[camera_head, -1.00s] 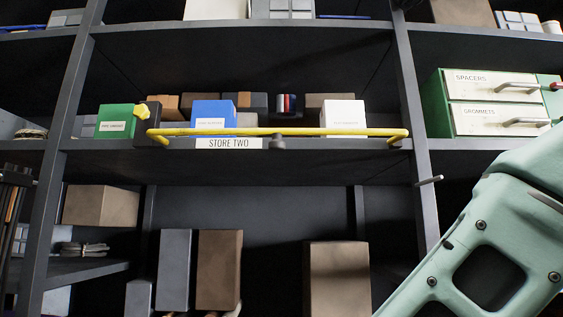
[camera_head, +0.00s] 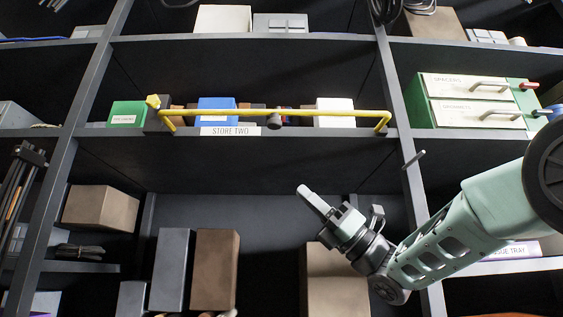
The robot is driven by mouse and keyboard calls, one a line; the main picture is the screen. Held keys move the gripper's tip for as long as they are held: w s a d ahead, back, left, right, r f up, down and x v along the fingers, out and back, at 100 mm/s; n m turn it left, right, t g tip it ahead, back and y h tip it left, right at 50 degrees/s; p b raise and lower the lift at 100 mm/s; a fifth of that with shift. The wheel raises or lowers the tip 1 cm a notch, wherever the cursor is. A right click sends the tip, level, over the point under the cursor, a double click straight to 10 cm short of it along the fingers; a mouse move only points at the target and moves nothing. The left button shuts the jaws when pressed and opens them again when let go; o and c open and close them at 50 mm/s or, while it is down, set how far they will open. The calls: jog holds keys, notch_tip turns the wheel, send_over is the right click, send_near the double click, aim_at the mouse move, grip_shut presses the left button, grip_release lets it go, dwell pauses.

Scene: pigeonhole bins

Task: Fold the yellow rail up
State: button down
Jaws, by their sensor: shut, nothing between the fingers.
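The yellow rail (camera_head: 240,112) runs across the front of the shelf marked STORE TWO (camera_head: 230,131), with a bent arm at each end. It crosses in front of the boxes on that shelf. A yellow knob (camera_head: 153,101) sits by its left end, and a dark round piece (camera_head: 276,119) sits below its middle. My gripper (camera_head: 303,190) is below the rail and the shelf edge, right of centre. It points up and left, its fingers together and empty, apart from the rail.
A peg (camera_head: 414,159) sticks out from the right upright. A drawer unit (camera_head: 475,100) stands at right.

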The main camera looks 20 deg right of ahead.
jog(key=s+n+g+y, duration=0.2)
jog(key=n+g, duration=0.1)
jog(key=n, duration=0.1)
jog(key=p, duration=0.4)
send_near(275, 126)
jog(key=w+a+r, duration=0.3)
jog(key=a, duration=0.2)
jog(key=shift+s+d+r+g+p, duration=0.1)
jog(key=shift+s+r+g+p, duration=0.15)
jog(key=shift+r+g+p, duration=0.35)
jog(key=shift+r+t+h, duration=0.2)
jog(key=shift+t+h, duration=0.1)
jog(key=shift+t, duration=0.3)
